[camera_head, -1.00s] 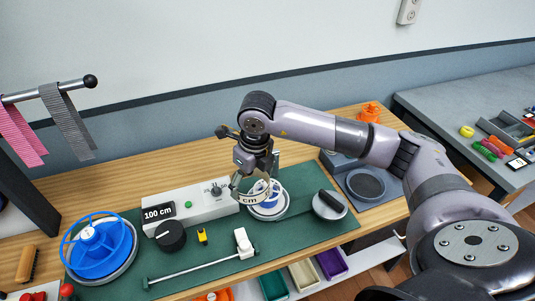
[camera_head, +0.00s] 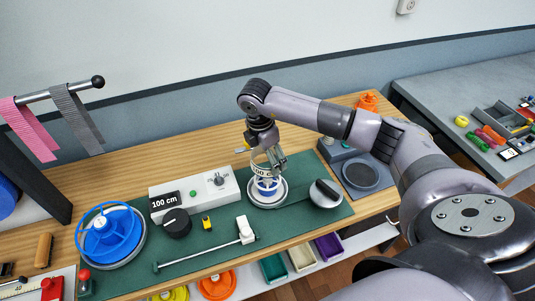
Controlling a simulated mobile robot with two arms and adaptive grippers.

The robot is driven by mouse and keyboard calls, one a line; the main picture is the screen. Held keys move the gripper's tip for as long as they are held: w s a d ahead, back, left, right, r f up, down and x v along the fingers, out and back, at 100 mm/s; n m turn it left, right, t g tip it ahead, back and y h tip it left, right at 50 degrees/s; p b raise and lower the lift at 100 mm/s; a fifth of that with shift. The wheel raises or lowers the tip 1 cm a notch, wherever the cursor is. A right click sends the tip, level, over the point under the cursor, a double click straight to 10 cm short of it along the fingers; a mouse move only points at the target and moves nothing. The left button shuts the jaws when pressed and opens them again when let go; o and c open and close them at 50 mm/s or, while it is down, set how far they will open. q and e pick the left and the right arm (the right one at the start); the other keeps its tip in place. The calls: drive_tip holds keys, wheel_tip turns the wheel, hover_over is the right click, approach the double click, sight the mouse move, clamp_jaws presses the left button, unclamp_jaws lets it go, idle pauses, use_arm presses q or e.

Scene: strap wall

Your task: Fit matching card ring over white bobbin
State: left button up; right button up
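The white bobbin (camera_head: 267,192) with blue on it stands on a round grey plate on the green mat. A pale card ring (camera_head: 262,169) with dark "cm" lettering is at the bobbin's upper part, roughly upright. How far it sits down around the bobbin cannot be told. My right gripper (camera_head: 276,165) points down from above, with its fingers at the ring's right side and apparently shut on its wall. The fingers partly hide the ring. My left gripper is out of view.
A grey box reading "100 cm" (camera_head: 192,193) stands left of the bobbin. A blue reel (camera_head: 110,234) is farther left. A round plate with a black handle (camera_head: 325,193) is close on the right. A white-ended rod (camera_head: 205,245) lies in front.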

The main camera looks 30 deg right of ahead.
drive_tip(key=shift+f+b, duration=3.15)
drive_tip(key=shift+f, duration=1.65)
drive_tip(key=o, duration=0.7)
drive_tip(key=shift+o, duration=0.2)
drive_tip(key=shift+r, duration=0.1)
wheel_tip(320, 180, up, 12)
drive_tip(key=a, duration=0.1)
drive_tip(key=shift+a, duration=0.4)
